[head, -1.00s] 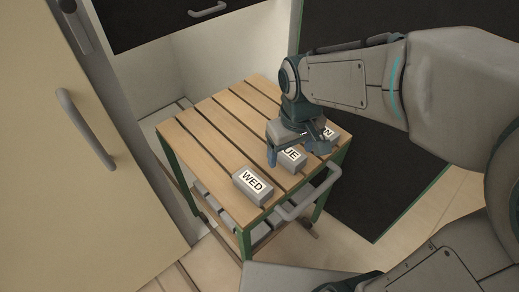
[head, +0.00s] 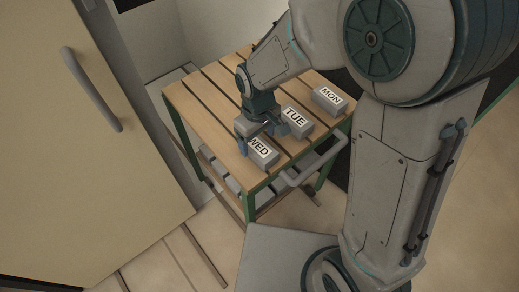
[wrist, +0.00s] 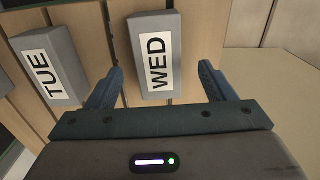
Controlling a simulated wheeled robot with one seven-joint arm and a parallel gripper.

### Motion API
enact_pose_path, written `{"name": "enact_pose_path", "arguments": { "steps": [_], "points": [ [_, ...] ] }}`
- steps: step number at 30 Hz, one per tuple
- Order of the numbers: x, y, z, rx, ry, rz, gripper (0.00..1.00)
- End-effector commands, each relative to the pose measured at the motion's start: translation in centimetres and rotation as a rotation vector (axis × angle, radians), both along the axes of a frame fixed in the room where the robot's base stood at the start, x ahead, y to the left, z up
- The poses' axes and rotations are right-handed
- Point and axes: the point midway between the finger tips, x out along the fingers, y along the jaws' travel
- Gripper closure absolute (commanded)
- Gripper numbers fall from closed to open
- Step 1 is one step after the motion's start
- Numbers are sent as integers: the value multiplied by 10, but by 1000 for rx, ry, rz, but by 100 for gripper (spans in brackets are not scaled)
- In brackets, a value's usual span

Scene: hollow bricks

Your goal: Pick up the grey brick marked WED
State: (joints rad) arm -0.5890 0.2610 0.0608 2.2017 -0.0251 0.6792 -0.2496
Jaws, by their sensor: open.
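The grey brick marked WED (head: 263,154) lies on the slatted wooden trolley top, near its front edge. My gripper (head: 262,141) is over it in the head view and hides part of the brick and its label. In the wrist view the WED brick (wrist: 153,55) lies ahead of the gap between the two blue fingers of my gripper (wrist: 163,85). The fingers are open, one to each side of the brick's line, with nothing between them that I can see gripped.
The grey TUE brick (head: 297,122) lies close to the right of the WED brick, also in the wrist view (wrist: 48,62). The MON brick (head: 329,100) is farther right. A grey trolley handle (head: 315,165) juts out in front. The trolley top's left part (head: 205,110) is clear.

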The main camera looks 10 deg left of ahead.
Motion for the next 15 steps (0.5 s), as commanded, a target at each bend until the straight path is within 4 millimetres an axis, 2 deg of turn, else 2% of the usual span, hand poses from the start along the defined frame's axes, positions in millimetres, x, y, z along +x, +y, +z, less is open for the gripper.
{"name": "enact_pose_path", "arguments": {
  "steps": [5,12,15],
  "points": [
    [0,-1,-15,-3,4,0,24],
    [1,0,-46,-2,3,0,24],
    [2,0,-52,0,1,0,24]
  ]
}}
